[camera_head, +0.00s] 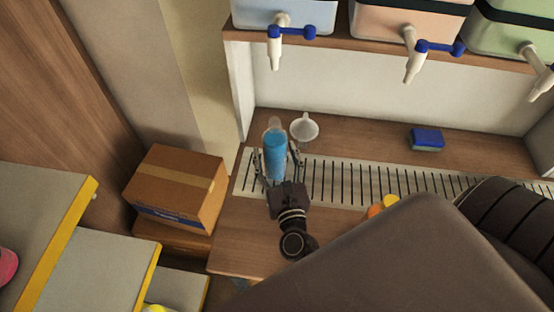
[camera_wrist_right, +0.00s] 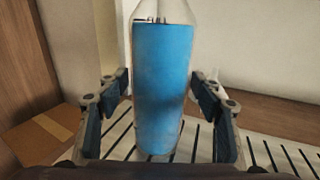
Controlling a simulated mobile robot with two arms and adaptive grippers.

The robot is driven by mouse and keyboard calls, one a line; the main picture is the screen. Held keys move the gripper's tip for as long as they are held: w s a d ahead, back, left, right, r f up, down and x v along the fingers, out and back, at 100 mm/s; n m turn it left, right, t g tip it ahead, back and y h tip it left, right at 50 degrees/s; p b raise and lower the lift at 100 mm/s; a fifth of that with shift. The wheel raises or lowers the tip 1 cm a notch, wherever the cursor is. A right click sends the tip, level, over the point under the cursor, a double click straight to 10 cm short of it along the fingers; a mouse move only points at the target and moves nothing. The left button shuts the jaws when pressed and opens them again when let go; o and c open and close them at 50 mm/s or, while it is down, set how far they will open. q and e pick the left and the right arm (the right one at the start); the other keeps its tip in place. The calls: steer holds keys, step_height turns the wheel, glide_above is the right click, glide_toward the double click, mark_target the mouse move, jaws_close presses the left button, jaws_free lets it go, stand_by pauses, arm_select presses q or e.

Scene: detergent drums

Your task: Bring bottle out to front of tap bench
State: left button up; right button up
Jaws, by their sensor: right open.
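A clear bottle (camera_head: 274,152) with blue liquid stands upright on the slotted drip grate (camera_head: 330,182), near the left end of the wooden tap bench (camera_head: 236,240). My right gripper (camera_head: 277,163) is at the bottle, its fingers open on either side. In the right wrist view, the blue bottle (camera_wrist_right: 162,85) stands between the spread fingers, with a gap showing on each side. Its top is cut off by the upper edge there. My left gripper is not seen.
A white funnel (camera_head: 304,128) stands just behind and right of the bottle. A blue sponge (camera_head: 427,139) lies further right. Drums with taps (camera_head: 275,45) hang above on a shelf. Cardboard boxes (camera_head: 178,188) stand left of the bench. Orange and yellow items (camera_head: 383,206) are partly hidden by my arm.

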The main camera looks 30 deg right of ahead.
steer(key=shift+p+x, duration=0.3)
steer(key=shift+x, duration=2.3)
jaws_close()
steer(key=c, duration=0.9)
jaws_free()
jaws_close()
steer(key=shift+r, duration=0.1)
